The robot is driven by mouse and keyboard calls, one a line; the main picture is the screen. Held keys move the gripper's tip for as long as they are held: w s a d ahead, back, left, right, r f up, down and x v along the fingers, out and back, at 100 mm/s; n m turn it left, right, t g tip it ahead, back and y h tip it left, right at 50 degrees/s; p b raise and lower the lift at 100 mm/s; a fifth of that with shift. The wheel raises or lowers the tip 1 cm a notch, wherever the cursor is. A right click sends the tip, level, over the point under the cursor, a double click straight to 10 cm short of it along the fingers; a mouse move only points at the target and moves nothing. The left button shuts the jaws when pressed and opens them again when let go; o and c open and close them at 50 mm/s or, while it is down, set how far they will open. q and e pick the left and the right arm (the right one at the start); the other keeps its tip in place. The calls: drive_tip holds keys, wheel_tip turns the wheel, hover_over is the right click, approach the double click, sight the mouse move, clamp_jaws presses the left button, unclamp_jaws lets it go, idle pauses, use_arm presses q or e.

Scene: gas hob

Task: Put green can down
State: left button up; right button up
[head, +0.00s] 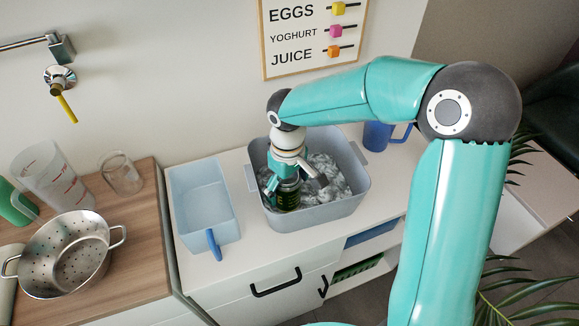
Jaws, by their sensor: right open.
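The green can (287,196) stands inside a grey-blue tub (318,218) on the white counter, towards the tub's left side. It looks dark green and roughly upright, and its top is partly hidden by my gripper. My right gripper (287,181) points down into the tub, with its open fingers around the upper part of the can. I cannot tell whether the fingers touch it. My left gripper is not in view.
Crumpled silvery-white material (328,179) fills part of the tub. A light blue bin (203,200) with a blue handle stands to its left, and a blue mug (377,136) behind right. A colander (67,256), measuring jug (52,176) and glass (122,174) occupy the wooden top.

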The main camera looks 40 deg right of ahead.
wheel_tip(320, 180, up, 11)
drive_tip(key=shift+r+p, duration=0.2)
drive_tip(key=shift+p, duration=0.1)
idle(0.5)
